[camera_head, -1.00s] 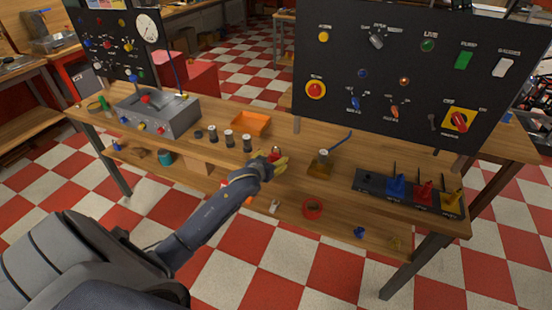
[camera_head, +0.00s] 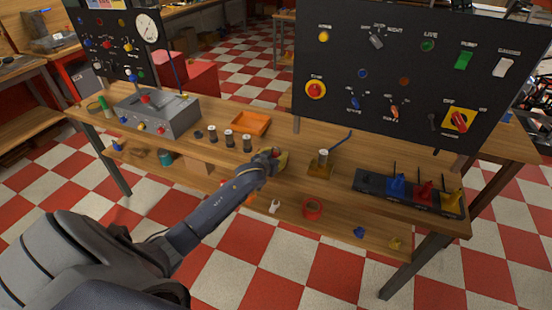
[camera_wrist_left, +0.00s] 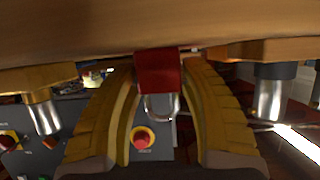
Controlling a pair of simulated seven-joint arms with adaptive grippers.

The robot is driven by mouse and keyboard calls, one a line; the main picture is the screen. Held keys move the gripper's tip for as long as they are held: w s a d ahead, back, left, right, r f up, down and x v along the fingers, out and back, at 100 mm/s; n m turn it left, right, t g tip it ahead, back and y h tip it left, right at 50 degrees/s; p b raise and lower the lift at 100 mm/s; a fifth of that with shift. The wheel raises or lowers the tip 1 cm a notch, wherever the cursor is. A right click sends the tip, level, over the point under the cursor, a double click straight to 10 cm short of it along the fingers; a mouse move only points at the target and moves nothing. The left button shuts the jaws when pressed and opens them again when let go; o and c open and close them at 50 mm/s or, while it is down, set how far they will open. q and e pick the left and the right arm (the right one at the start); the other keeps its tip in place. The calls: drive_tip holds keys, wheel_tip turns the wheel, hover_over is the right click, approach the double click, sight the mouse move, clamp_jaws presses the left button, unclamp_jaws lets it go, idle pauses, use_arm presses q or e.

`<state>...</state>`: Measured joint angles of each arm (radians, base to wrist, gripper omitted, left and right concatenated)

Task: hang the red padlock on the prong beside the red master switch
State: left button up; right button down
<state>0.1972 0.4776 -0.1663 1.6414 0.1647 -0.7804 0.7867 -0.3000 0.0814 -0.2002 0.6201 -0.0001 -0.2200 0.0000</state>
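The red padlock (camera_wrist_left: 158,72) is between the yellow fingers of my left gripper (camera_wrist_left: 159,75) in the left wrist view. Both fingers press close to its sides, and its metal shackle points down in that picture. In the head view my left gripper (camera_head: 281,158) is low over the front of the wooden bench, its fingers together; the padlock is mostly hidden there. The red master switch (camera_head: 459,120) sits on a yellow plate at the lower right of the black panel. A small dark prong (camera_head: 433,122) shows just left of it. My right gripper is not in view.
The black panel (camera_head: 400,65) carries several knobs and buttons. A block with an upright pin (camera_head: 321,165) stands right of my gripper. Several small cylinders (camera_head: 229,138) and an orange tray (camera_head: 250,123) are to the left. A black rack (camera_head: 410,194) holds coloured pieces at the front right.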

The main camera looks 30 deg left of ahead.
use_arm(q)
drive_tip(key=c, duration=0.8)
drive_tip(key=shift+o, duration=0.2)
wheel_tip(320, 180, up, 20)
